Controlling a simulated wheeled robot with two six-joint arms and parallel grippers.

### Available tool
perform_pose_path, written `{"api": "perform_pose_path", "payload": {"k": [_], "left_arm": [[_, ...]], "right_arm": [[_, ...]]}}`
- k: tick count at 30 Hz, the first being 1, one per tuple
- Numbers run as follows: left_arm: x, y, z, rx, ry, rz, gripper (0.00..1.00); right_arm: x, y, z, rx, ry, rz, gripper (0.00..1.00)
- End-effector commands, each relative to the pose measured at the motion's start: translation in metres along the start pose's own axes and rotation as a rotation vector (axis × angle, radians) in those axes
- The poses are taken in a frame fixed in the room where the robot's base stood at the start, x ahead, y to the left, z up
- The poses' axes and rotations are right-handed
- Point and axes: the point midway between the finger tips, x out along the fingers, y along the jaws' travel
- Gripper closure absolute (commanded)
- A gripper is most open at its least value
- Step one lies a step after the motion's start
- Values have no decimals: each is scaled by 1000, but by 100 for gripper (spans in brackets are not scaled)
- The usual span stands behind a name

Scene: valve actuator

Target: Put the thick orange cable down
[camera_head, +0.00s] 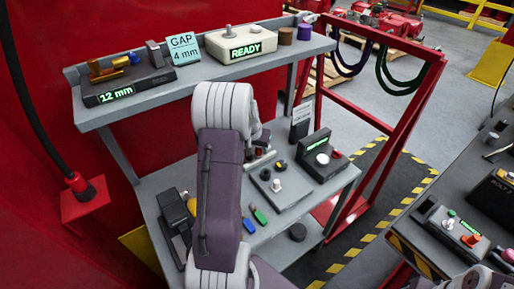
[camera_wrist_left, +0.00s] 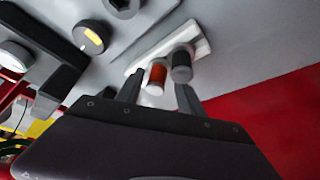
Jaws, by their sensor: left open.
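In the left wrist view, my left gripper (camera_wrist_left: 158,86) is open, its two fingers apart. Just beyond the fingertips, a short orange-red cylinder (camera_wrist_left: 157,75) and a dark cylinder (camera_wrist_left: 181,66) are set side by side on a pale strip (camera_wrist_left: 192,35). I cannot tell whether the orange-red piece is an end of the thick orange cable. No long orange cable can be made out in either view. In the head view my left arm reaches over the lower shelf and hides most of the gripper and the spot there. My right gripper does not show.
The upper shelf carries a READY box (camera_head: 246,46). A red rack (camera_head: 402,130) with hanging dark cables stands to the right.

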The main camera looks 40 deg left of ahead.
Motion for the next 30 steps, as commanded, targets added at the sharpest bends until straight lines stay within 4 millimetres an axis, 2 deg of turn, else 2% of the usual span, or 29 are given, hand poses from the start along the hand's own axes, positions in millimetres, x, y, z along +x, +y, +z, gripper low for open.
{"api": "perform_pose_path", "payload": {"k": [4,5,15,18,24,30], "left_arm": [[-18,0,-8,0,2,0,55],[-19,0,-7,0,3,-1,55],[-100,0,-6,0,6,-2,55],[-117,0,-6,1,3,-1,55],[-131,0,-5,0,1,0,55],[-130,2,-3,3,-3,2,55]], "right_arm": [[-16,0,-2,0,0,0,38],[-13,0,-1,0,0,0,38],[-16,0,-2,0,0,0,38],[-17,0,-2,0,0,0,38],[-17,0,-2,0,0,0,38],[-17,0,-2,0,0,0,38]]}}
